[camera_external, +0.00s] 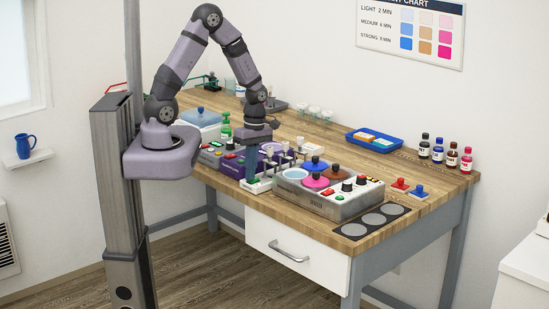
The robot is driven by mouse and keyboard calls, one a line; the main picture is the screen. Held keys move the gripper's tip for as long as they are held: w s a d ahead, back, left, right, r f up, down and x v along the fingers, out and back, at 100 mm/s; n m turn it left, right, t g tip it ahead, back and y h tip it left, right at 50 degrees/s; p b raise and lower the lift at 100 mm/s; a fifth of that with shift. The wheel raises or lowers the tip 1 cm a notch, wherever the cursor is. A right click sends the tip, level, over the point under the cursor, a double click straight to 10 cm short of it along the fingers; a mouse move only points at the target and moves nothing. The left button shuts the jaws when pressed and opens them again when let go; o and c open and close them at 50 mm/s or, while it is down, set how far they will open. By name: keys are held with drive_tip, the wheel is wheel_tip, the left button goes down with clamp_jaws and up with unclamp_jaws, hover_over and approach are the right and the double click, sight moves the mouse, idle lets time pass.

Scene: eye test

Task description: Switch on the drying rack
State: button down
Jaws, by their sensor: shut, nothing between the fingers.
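My gripper (251,180) points down at the front left of the wooden workbench (440,178). Its bluish fingers are shut and empty. The tips are low over the row of control boxes, in front of a purple box (230,166) and by a white strip with upright levers (258,187). I cannot tell whether they touch anything. A dark green frame (197,81) at the back left may be the drying rack, but it is small and partly behind my arm. I cannot make out its switch or whether it is on.
Right of my gripper stands a metal box (336,207) with coloured lids, knobs and buttons. Left is a grey box with buttons (210,155).

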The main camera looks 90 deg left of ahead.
drive_tip(key=shift+f, duration=0.1)
drive_tip(key=shift+w+a+p, duration=0.3)
drive_tip(key=shift+w+a, duration=0.3)
drive_tip(key=shift+a, duration=0.05)
drive_tip(key=shift+d, duration=0.1)
drive_tip(key=shift+s+r, duration=0.1)
drive_tip(key=shift+r, duration=0.25)
wheel_tip(320, 180, up, 4)
drive_tip(key=p, duration=0.4)
drive_tip(key=shift+s+d+r+p, duration=0.1)
drive_tip(key=shift+d+r+p, duration=0.1)
drive_tip(key=shift+p, duration=0.15)
drive_tip(key=shift+a+r+b, duration=0.1)
drive_tip(key=shift+r+b, duration=0.1)
drive_tip(key=shift+b, duration=0.35)
wheel_tip(320, 180, up, 9)
drive_tip(key=b, duration=0.2)
drive_tip(key=shift+s+d, duration=0.4)
drive_tip(key=shift+d, duration=0.05)
drive_tip(key=shift+f, duration=0.1)
